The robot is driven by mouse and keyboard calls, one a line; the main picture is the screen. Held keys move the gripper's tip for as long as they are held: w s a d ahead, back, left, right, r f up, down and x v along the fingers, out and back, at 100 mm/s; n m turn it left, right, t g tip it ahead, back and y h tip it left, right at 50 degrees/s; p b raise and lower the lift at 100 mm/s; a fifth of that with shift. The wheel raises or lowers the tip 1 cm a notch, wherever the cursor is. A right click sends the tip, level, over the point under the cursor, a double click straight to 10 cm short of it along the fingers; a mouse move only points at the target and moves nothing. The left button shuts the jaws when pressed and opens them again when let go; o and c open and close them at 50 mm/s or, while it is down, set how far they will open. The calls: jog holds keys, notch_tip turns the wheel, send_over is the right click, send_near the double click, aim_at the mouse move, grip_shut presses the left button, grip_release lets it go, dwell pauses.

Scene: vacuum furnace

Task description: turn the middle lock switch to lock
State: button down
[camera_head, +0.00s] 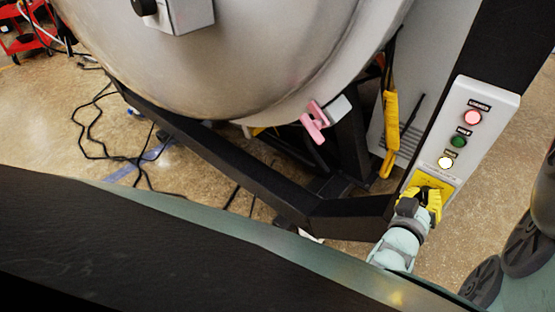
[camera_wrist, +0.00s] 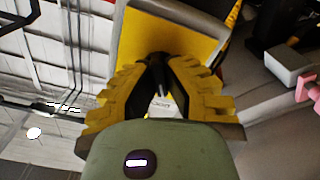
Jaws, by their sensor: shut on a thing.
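A white control box (camera_head: 487,105) carries a red light, a green light and a pale lit light in a column, with a yellow plate (camera_head: 433,180) below them. The yellow plate also fills the upper middle of the wrist view (camera_wrist: 165,32). My gripper (camera_head: 429,192) is at this plate. In the wrist view its yellow-padded fingers (camera_wrist: 162,68) close around a small dark piece in front of the plate, which seems to be the lock switch. The fingers hide most of the switch, so I cannot tell its setting.
A large grey metal vessel (camera_head: 230,60) on a black frame (camera_head: 220,165) stands to the left. A pink handle (camera_head: 315,122) sticks out at its lower edge. A yellow hanging piece (camera_head: 390,130) is left of the box. Black cables (camera_head: 85,135) lie on the floor.

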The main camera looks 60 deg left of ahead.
jog(key=shift+w+r, duration=0.1)
jog(key=shift+r, duration=0.05)
dwell(0.4)
jog(key=c, duration=1)
grip_release()
jog(key=shift+w+a, duration=0.15)
jog(key=shift+c, duration=0.2)
